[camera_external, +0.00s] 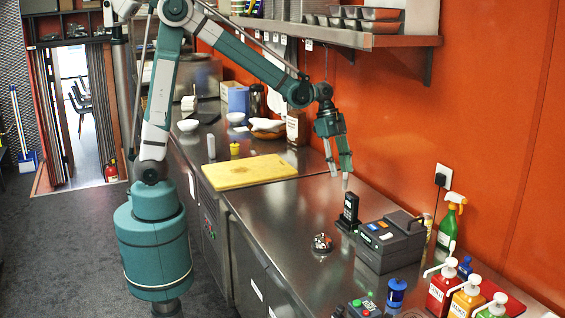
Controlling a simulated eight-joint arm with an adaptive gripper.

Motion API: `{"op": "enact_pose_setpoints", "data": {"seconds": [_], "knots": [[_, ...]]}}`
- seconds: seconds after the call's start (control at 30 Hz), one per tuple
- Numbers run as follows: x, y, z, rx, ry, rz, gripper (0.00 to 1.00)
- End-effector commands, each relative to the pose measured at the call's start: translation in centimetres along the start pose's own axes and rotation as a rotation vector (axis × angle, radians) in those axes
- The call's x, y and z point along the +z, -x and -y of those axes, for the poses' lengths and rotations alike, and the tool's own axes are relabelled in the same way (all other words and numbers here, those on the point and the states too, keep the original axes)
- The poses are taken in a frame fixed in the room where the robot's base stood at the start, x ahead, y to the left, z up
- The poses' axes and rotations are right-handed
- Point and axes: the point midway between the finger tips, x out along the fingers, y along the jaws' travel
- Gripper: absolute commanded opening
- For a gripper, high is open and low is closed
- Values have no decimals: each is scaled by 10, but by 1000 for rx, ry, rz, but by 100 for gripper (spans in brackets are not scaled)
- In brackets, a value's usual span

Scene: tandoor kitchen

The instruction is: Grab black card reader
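A black upright handheld device (349,208), which looks like the card reader, stands on the steel counter in camera_external. It leans slightly in a low dark base, left of a bulky black machine (391,243) with a green display. My gripper (338,172) hangs above the counter, just above and slightly left of the device. Its two fingers point down and are apart, with nothing between them. A clear gap seems to show between the fingertips and the top of the device, but the depth is hard to judge.
A silver bell (321,243) sits in front of the device. Sauce bottles (441,286), a green spray bottle (448,228) and a blue-topped container (396,292) stand at right. A yellow cutting board (248,172) lies at left. A shelf (345,37) overhangs the counter's back. Bare counter lies between board and bell.

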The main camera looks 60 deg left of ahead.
Motion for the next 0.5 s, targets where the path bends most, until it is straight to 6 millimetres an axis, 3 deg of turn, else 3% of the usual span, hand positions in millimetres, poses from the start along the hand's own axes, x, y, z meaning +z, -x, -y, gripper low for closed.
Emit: {"op": "enact_pose_setpoints", "data": {"seconds": [0.4, 0.5], "knots": [[-37, -46, 17, 100, -213, -29, 35], [-33, -67, 18, 109, -233, -32, 35]]}}
